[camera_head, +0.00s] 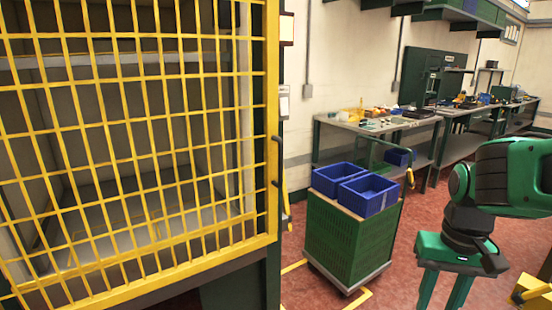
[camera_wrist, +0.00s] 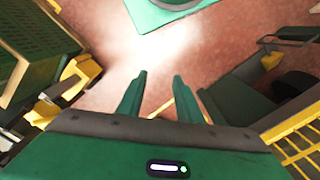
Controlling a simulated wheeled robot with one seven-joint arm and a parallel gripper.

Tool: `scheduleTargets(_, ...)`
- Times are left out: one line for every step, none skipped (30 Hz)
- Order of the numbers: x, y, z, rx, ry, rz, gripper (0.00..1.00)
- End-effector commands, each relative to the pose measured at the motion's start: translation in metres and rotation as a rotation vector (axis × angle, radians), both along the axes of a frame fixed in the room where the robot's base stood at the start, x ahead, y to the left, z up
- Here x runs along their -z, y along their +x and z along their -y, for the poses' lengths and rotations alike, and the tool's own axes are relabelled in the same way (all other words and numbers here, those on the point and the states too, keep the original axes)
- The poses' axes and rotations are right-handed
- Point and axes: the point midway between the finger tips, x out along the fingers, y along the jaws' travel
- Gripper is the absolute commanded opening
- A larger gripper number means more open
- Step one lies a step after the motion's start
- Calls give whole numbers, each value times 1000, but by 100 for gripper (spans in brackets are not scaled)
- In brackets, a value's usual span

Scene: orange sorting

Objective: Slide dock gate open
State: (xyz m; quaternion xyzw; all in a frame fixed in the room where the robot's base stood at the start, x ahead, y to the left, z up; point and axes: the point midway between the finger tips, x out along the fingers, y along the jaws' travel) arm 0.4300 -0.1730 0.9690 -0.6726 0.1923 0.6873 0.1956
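The dock gate (camera_head: 140,130) is a yellow grid panel filling the left of the head view. It stands closed across a pale bay with shelves behind it. A dark vertical handle (camera_head: 278,162) is at its right edge. My gripper (camera_head: 442,292) is at the lower right of the head view, pointing down and well apart from the gate. In the wrist view its two green fingers (camera_wrist: 158,85) are spread with nothing between them. Part of a yellow grid (camera_wrist: 300,145) shows at the lower right of the wrist view.
A green cart (camera_head: 345,240) with two blue bins (camera_head: 368,194) on top stands between the gate and my arm. Workbenches (camera_head: 375,130) with tools line the back wall. Yellow lines mark the red floor (camera_head: 400,285). Some floor between cart and arm is clear.

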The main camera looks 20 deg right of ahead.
Motion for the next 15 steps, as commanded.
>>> scheduleTargets(0, 0, 0, 0, 0, 0, 33)
scheduleTargets(0, 0, 0, 0, 0, 0, 33)
scheduleTargets(0, 0, 0, 0, 0, 0, 33)
scheduleTargets(0, 0, 0, 0, 0, 0, 33)
scheduleTargets(0, 0, 0, 0, 0, 0, 33)
scheduleTargets(0, 0, 0, 0, 0, 0, 33)
scheduleTargets(0, 0, 0, -1, -1, 2, 33)
scheduleTargets(-3, -7, 0, -4, -2, 13, 33)
scheduleTargets(-4, -7, 1, -10, -8, 26, 33)
scheduleTargets(-4, -3, 2, -16, -14, 37, 33)
scheduleTargets(-3, 2, 3, -26, -23, 50, 33)
scheduleTargets(-2, 13, 6, -42, -39, 74, 33)
scheduleTargets(0, 23, 8, -58, -53, 98, 33)
scheduleTargets(1, 34, 10, -78, -69, 125, 33)
scheduleTargets(2, 52, 12, -106, -93, 168, 33)
